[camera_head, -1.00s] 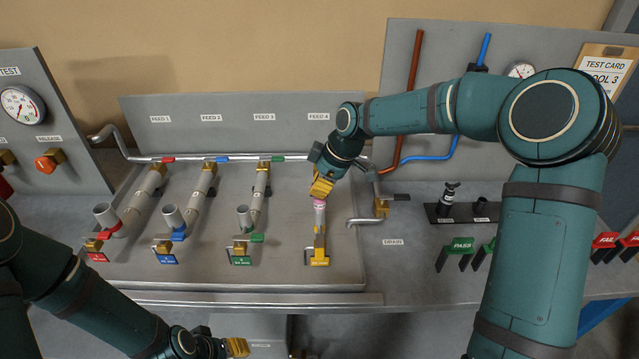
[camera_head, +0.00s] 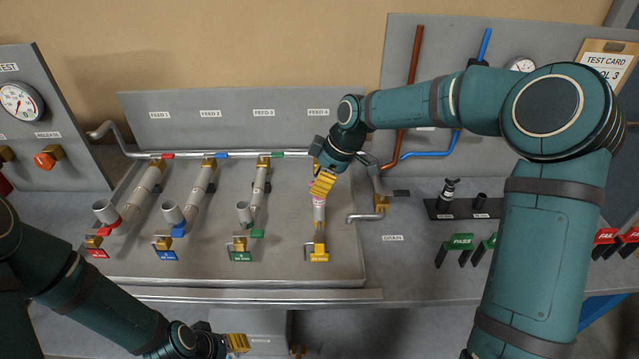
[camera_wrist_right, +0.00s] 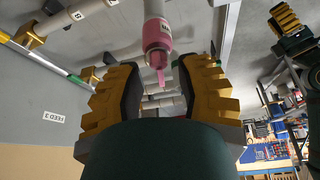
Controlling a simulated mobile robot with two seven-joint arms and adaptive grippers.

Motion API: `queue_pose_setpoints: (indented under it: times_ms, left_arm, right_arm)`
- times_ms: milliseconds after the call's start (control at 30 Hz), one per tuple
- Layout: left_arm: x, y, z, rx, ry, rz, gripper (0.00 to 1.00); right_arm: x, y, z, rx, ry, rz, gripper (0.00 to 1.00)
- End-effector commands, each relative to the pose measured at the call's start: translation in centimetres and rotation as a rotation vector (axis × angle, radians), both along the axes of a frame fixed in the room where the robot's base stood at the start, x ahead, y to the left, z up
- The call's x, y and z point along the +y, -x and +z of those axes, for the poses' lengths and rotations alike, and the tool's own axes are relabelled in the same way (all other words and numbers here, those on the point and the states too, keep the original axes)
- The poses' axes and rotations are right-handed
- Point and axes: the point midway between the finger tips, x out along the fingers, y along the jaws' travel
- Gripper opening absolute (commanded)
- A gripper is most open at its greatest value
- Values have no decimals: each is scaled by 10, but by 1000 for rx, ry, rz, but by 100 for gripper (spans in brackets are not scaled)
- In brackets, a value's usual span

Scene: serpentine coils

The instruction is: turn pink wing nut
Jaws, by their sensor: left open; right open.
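The pink wing nut (camera_wrist_right: 157,42) sits on the end of a light pipe (camera_wrist_right: 154,8) in the right wrist view. Its wing points down toward the gap between my right gripper's fingers. In the head view the pink nut (camera_head: 318,199) shows just below my right gripper (camera_head: 322,184), which partly hides it. My right gripper is open, with one yellow finger on each side of the nut's wing in the right wrist view (camera_wrist_right: 158,85). I cannot tell whether a finger touches it. My left gripper (camera_head: 238,343) is open and empty, low in the head view, in front of the bench.
Other feed pipes with red, blue and green fittings (camera_head: 257,233) stand left of the nut. A bent drain pipe (camera_head: 365,217) is close on its right. A black holder (camera_head: 462,211) and green PASS tag (camera_head: 460,242) are farther right.

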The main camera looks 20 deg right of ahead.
Motion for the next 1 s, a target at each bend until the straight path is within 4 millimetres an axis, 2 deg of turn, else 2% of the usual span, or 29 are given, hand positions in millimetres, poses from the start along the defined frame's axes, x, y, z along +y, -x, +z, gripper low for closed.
queue_pose_setpoints:
  times_ms: [300,500,700,1000]
  left_arm:
    - [0,0,0,0,0,0,53]
    - [0,0,0,0,0,0,53]
    - [0,0,0,0,0,0,53]
    - [0,0,0,0,0,0,53]
  right_arm:
    - [-22,9,58,-3,0,-3,35]
    - [-34,15,87,1,0,-2,35]
    - [-39,18,100,4,0,0,35]
    - [-39,18,101,4,-1,1,35]
